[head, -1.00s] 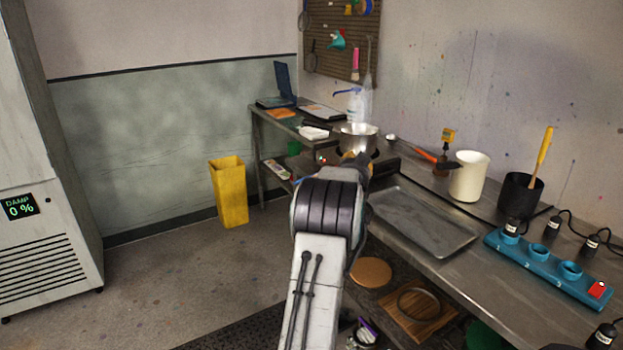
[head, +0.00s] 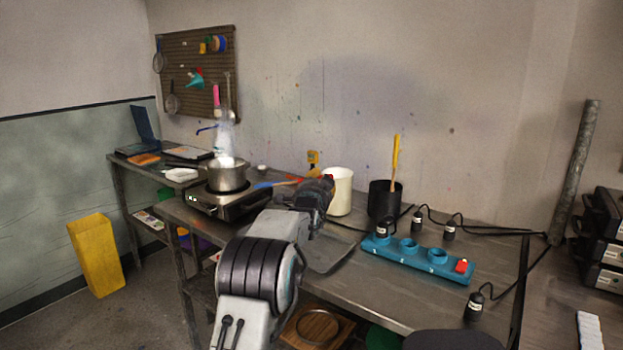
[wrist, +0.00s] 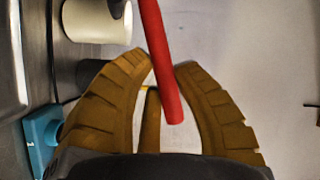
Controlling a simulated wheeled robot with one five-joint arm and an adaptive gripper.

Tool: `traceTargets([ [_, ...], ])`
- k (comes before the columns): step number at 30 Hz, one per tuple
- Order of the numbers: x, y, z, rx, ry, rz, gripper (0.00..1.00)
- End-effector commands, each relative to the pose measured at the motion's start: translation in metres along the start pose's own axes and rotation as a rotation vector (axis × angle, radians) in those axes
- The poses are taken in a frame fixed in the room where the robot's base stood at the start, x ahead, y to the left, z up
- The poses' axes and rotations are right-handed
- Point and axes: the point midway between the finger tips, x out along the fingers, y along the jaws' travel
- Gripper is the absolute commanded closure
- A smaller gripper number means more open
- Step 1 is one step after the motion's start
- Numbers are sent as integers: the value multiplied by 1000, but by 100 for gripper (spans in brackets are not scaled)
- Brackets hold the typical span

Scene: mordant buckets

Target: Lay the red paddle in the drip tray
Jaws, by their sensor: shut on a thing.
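My gripper (wrist: 160,64) is shut on the red paddle (wrist: 162,72). In the wrist view its red rod passes between the fingers, with one end near the palm and the other beyond the top edge. In the head view a small red piece (head: 329,177) shows at my gripper (head: 318,188). An orange and blue strip to its left lines up with it; I cannot tell for sure that it is the same paddle. The grey drip tray (head: 335,256) lies flat on the bench, partly hidden by my arm. My gripper is above the bench, near the white bucket.
The white bucket (head: 342,192) and the black bucket (head: 384,202) with a yellow stick stand behind the tray. A blue socketed strip (head: 420,258) lies to the right. A steaming pot (head: 228,175) sits on the hob (head: 225,203) to the left.

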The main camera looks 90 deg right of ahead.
Motion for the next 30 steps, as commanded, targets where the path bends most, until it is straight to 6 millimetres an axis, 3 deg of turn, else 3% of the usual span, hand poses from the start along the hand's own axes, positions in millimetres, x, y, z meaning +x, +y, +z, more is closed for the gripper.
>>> traceTargets([
  [6, 0, 27, 10, 0, 0, 0, 100],
  [20, 0, 44, 17, -1, -1, 0, 100],
  [30, -1, 68, 26, -1, -1, 1, 100],
])
